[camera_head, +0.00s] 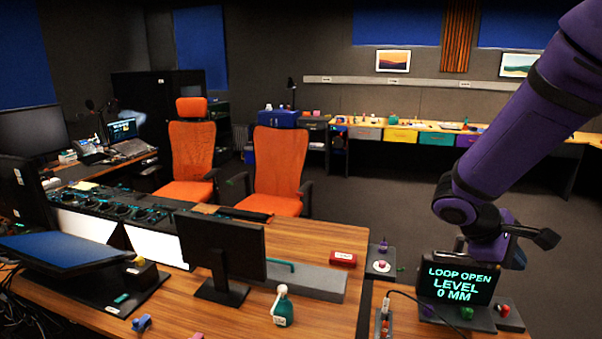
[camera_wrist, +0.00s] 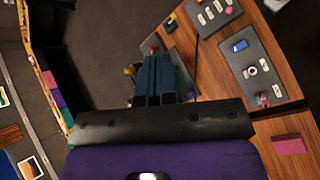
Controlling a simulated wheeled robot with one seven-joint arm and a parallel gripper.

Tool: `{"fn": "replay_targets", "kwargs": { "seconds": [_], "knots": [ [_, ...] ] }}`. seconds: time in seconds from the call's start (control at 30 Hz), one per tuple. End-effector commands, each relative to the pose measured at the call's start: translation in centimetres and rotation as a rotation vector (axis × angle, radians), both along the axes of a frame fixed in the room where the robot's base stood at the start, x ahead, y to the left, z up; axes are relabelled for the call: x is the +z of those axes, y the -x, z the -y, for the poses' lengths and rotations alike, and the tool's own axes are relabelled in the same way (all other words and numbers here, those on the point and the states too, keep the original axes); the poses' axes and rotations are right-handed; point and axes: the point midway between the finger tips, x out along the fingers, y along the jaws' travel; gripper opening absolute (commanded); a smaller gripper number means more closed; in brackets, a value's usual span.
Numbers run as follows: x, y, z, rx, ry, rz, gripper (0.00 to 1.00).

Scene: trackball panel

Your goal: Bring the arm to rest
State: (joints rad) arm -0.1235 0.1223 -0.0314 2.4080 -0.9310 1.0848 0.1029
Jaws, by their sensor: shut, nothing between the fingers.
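My purple arm reaches in from the upper right of the head view, and its wrist is bent above and behind the small display (camera_head: 457,283). The display reads "LOOP OPEN LEVEL 0 MM". My gripper (camera_wrist: 161,100) shows in the wrist view as two dark fingers side by side, shut and empty. Its fingertips are not clear in the head view. A grey panel with a white disc and a red top (camera_head: 381,265) stands left of the display. A green knob (camera_head: 466,313) and a red knob (camera_head: 503,310) sit in front of the display.
Open floor (camera_head: 390,195) lies beyond the desk. A long workbench runs along the back wall.

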Motion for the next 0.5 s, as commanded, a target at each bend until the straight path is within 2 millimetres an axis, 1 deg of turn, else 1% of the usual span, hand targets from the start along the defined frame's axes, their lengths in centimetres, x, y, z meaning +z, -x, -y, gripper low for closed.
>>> {"fn": "replay_targets", "kwargs": {
  "seconds": [0.03,0.1,0.27,0.5],
  "knots": [
    [1.1,0.8,-0.2,-0.033,-0.035,0.041,0.0],
    [2.3,1.9,-0.6,-0.077,-0.091,0.093,0.0],
    [4.7,4.5,-1.8,-0.172,-0.219,0.211,0.0],
    [8.1,8.1,-4.0,-0.288,-0.424,0.398,0.0]
  ]
}}
